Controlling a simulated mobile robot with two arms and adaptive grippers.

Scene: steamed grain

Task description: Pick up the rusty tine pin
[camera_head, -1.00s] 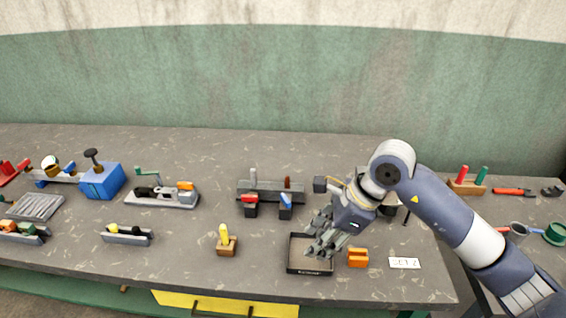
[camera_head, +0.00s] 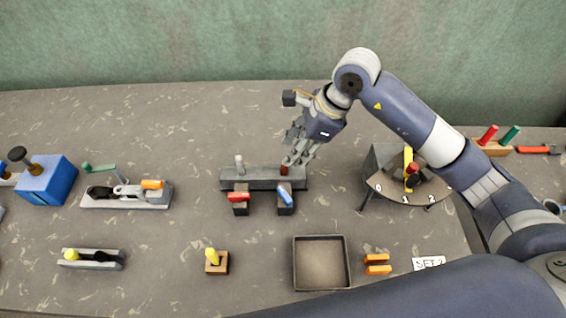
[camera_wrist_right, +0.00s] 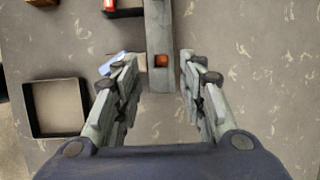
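The rusty tine pin (camera_head: 285,168) stands at the right part of a grey bar block (camera_head: 262,183) at mid-table. In the right wrist view its reddish-brown top (camera_wrist_right: 161,60) shows in the bar, between and just beyond the fingertips. My right gripper (camera_head: 297,154) is open, with its fingers just above and behind the pin. In the wrist view the open fingers (camera_wrist_right: 158,72) are spread to either side of the bar, with nothing held. Whether they touch anything cannot be told. My left gripper is not in view.
A pale grey pin (camera_head: 239,162) stands at the bar's left. A red-handled block (camera_head: 239,197) and a blue-handled block (camera_head: 285,196) sit at its front. An empty black tray (camera_head: 321,264) is nearer the front. A numbered dial stand (camera_head: 405,192) is to the right.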

